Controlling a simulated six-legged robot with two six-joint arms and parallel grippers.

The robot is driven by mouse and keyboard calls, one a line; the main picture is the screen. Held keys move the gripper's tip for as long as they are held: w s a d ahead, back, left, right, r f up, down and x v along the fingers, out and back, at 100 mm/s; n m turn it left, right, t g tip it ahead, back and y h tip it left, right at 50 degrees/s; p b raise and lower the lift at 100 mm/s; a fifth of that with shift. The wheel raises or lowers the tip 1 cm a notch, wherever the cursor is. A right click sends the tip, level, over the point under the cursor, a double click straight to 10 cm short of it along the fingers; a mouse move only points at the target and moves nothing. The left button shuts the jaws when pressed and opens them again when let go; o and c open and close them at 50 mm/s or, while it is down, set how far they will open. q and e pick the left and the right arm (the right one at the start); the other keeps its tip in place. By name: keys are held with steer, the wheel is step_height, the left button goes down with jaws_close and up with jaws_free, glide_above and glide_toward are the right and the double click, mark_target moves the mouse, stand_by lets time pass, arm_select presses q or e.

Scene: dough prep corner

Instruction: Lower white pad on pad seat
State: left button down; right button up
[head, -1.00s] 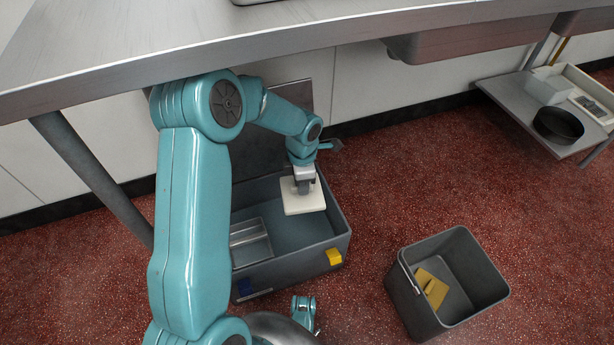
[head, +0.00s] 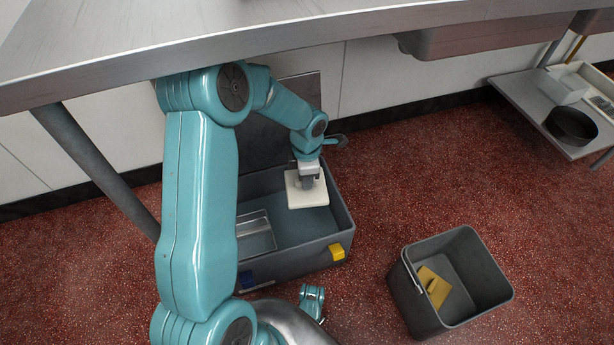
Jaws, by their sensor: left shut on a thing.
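The white pad (head: 307,195) is a flat, pale square block. It is over the right part of an open grey box (head: 300,262), inside its outline as seen from above. My left gripper (head: 309,182) is shut on the pad's upper side, with the arm reaching down from the left. I cannot tell whether the pad touches the box floor or hangs above it. I cannot pick out the pad seat; the pad, gripper and arm may cover it.
A metal tray (head: 256,236) lies in the box's left part; a yellow latch (head: 336,251) is on its front. A grey bin (head: 402,290) with a yellow item stands right. Red floor between box and bin is clear.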

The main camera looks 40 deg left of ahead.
arm_select(q)
steer(key=shift+f+b, duration=1.55)
steer(key=shift+f, duration=8.65)
arm_select(e)
steer(key=shift+w+d+f+t, duration=0.15)
steer(key=shift+w+f, duration=0.3)
steer(key=shift+f, duration=0.25)
steer(key=shift+w+d+f+t, duration=0.1)
steer(key=shift+w+f+t, duration=0.05)
steer(key=shift+w+f, duration=0.4)
arm_select(q)
steer(key=shift+f, duration=0.6)
arm_select(e)
steer(key=shift+s+f, duration=0.1)
arm_select(q)
steer(key=c, duration=1)
jaws_free()
steer(key=shift+r, duration=0.1)
step_height(320, 180, up, 15)
steer(key=p, duration=0.6)
steer(key=shift+r, duration=0.2)
steer(key=shift+r+p, duration=0.35)
steer(key=shift+r, duration=0.05)
arm_select(e)
steer(key=s+a+r+g, duration=0.1)
steer(key=s+r, duration=0.3)
steer(key=r, duration=0.2)
steer(key=shift+s+r+g, duration=0.2)
steer(key=shift+s+g, duration=0.15)
steer(key=shift+g, duration=0.05)
